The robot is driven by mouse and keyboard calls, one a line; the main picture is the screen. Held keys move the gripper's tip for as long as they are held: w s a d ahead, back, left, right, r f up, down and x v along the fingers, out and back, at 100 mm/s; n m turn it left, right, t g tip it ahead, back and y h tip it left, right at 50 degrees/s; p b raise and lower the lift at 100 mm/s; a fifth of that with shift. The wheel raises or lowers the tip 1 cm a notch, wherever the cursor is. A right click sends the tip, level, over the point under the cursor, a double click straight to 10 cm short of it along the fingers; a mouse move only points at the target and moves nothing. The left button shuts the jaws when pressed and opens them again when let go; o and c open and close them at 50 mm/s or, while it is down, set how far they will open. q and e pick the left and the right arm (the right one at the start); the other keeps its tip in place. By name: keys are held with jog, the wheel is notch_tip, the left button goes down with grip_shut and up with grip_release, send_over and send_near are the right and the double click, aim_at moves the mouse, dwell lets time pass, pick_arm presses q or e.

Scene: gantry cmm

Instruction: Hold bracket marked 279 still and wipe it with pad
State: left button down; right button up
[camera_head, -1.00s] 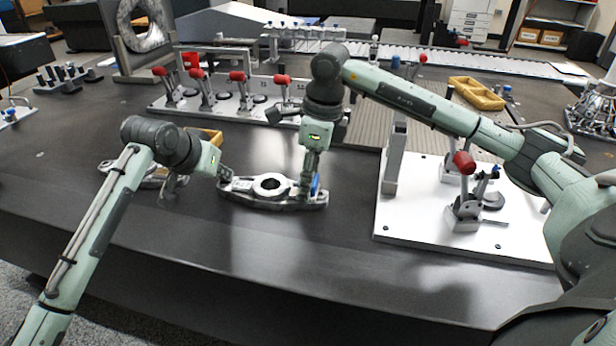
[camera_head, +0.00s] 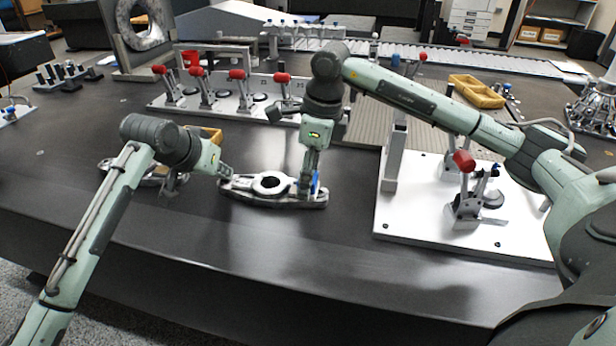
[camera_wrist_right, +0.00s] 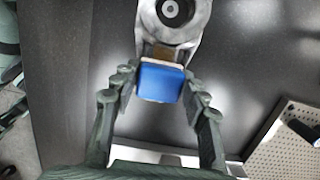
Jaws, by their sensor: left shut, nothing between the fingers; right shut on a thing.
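A grey metal bracket (camera_head: 250,190) with a round bored hub lies flat on the dark table in the middle. No number can be read on it. My left gripper (camera_head: 228,174) is shut with nothing in it, its tips at the bracket's left end; whether they touch it I cannot tell. My right gripper (camera_head: 312,185) is shut on a blue pad (camera_head: 317,184) at the bracket's right end. In the right wrist view the blue pad (camera_wrist_right: 161,82) sits between the fingers, against or just over the end of the bracket (camera_wrist_right: 172,25).
Another metal bracket (camera_head: 150,180) lies to the left, partly behind my left arm. A white fixture plate (camera_head: 440,235) with a red-handled clamp (camera_head: 464,162) stands on the right. A row of red-handled clamps (camera_head: 237,76) stands behind. The table front is clear.

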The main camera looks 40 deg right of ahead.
jog(key=shift+s+f, duration=0.1)
jog(key=shift+f, duration=0.05)
jog(key=shift+s+a, duration=0.3)
jog(key=shift+a, duration=0.1)
jog(key=shift+s+a, duration=0.3)
jog(key=shift+s, duration=0.05)
jog(key=shift+w, duration=0.1)
jog(key=shift+w+d, duration=0.6)
jog(key=shift+d, duration=0.1)
